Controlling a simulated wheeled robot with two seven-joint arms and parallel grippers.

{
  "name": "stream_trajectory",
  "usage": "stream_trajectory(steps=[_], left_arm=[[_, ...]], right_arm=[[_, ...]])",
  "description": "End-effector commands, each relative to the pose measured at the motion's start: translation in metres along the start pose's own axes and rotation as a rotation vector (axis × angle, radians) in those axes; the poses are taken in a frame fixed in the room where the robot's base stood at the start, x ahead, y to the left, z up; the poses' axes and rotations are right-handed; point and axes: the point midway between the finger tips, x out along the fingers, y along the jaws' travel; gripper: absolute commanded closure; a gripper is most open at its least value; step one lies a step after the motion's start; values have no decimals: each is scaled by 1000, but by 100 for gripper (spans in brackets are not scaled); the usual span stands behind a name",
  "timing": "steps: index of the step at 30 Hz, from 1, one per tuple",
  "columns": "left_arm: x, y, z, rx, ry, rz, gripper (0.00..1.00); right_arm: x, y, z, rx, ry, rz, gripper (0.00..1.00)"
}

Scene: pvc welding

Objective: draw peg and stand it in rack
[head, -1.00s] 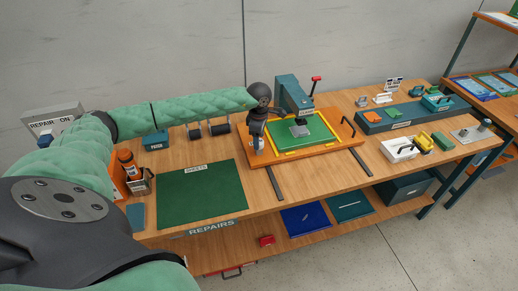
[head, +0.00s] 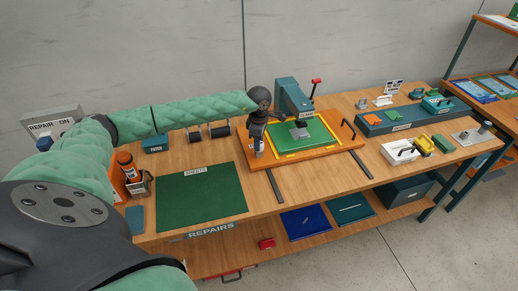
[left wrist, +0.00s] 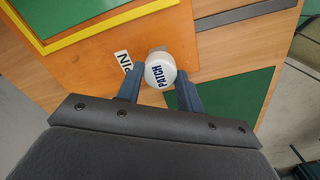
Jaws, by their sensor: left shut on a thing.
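The peg's lower part is hidden in the left wrist view. In the head view the left gripper (head: 257,140) is over the front left corner of the orange board (head: 272,161), with the white peg (head: 258,151) just below it. A PIN label (left wrist: 124,62) lies on the board beside the peg. I cannot tell how deep the peg sits in the board. No rack is clearly identifiable. My right gripper is out of view.
A green sheet mat (head: 200,198) lies left of the board. A teal press (head: 292,94) with a red-knobbed lever stands behind it. Dark rollers (head: 220,130) and an orange tube holder (head: 128,166) stand further left. A white tray (head: 398,156) is at right.

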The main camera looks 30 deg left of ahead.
Motion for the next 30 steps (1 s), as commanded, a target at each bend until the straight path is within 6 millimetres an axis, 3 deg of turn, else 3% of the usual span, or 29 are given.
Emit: stream_trajectory(steps=[30], left_arm=[[-12,0,0,0,0,0,91]], right_arm=[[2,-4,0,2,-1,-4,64]])
